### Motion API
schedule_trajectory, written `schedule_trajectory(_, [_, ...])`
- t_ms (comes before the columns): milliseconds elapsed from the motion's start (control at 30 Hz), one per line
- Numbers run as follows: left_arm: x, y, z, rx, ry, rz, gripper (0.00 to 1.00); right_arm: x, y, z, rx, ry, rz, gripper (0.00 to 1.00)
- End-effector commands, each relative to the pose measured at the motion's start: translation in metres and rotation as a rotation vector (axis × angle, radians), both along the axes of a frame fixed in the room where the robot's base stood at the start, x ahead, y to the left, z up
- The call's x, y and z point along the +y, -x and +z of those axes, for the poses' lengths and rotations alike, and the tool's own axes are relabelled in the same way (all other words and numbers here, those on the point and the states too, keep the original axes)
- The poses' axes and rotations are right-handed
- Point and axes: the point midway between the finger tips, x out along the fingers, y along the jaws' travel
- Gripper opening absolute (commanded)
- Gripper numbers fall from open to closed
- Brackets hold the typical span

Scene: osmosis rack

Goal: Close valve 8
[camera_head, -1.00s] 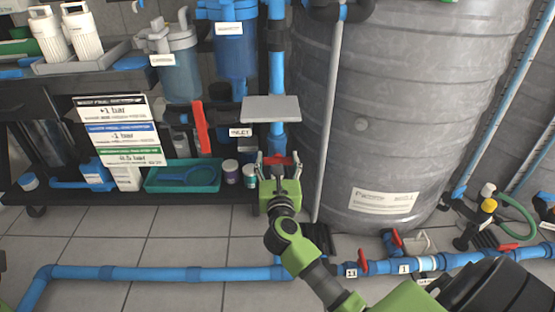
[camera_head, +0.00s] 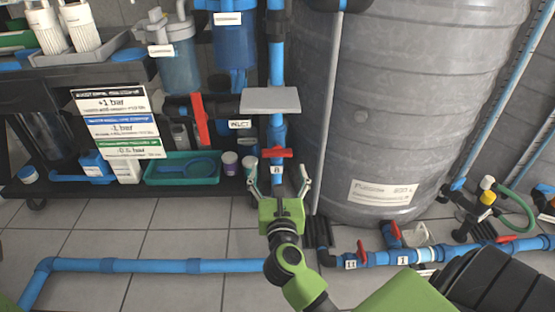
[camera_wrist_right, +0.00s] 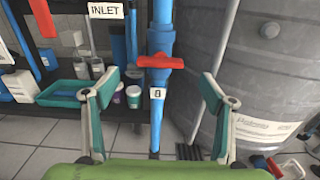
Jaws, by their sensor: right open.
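Valve 8 is a red handle (camera_head: 277,152) on a vertical blue pipe (camera_head: 277,135), with a label "8" just below it. My right gripper (camera_head: 280,180) is open and empty, just below and in front of the handle. In the wrist view, its fingers (camera_wrist_right: 158,90) stand apart on either side of the pipe and do not touch the handle. My left gripper does not show.
A grey plate (camera_head: 270,100) is fixed above the valve. A large grey tank (camera_head: 390,120) stands to the right. A teal tray (camera_head: 182,168) and small tubs sit on the shelf to the left. A blue floor pipe (camera_head: 150,266) runs along the tiles. Another red handle (camera_head: 201,120) is upper left.

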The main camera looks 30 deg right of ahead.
Motion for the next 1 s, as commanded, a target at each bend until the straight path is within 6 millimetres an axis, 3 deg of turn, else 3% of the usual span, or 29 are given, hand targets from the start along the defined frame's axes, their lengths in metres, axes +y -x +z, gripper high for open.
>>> schedule_trajectory(233, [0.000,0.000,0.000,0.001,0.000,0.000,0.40,0.016,0.026,0.000,0.000,-0.002,0.000,0.76])
schedule_trajectory(833, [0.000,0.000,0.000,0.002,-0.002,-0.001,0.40,0.018,0.029,0.000,0.000,0.001,0.000,0.76])
schedule_trajectory(933, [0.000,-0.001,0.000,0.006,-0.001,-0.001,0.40,0.017,0.031,0.009,0.003,0.049,-0.008,0.76])
schedule_trajectory(1000, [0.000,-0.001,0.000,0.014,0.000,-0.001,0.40,0.014,0.035,0.027,0.009,0.144,-0.027,0.76])
